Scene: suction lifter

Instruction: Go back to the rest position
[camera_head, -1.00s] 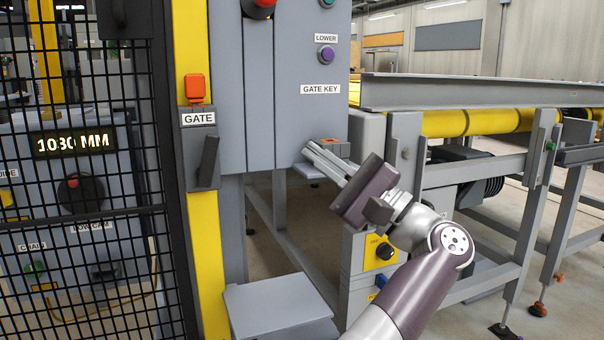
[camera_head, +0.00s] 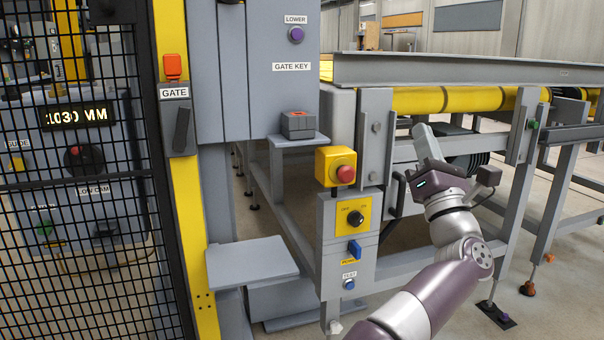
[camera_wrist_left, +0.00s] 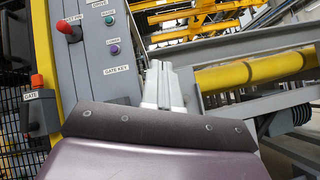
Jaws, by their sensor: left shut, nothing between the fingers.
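My left gripper (camera_head: 422,130) is raised in front of the conveyor frame, right of the control post, with its fingers pointing up and away. In the left wrist view its fingers (camera_wrist_left: 160,72) lie together, shut and empty. It is apart from the grey block with an orange-red top (camera_head: 297,124), which sits on a small shelf under the GATE KEY label. My right gripper is not in view.
The control post carries a red emergency stop (camera_head: 345,173), a black knob (camera_head: 355,217) and a blue switch (camera_head: 354,249). A grey shelf (camera_head: 250,262) juts out at lower left. The mesh gate (camera_head: 80,200) stands at left, the yellow-roller conveyor (camera_head: 450,100) at right.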

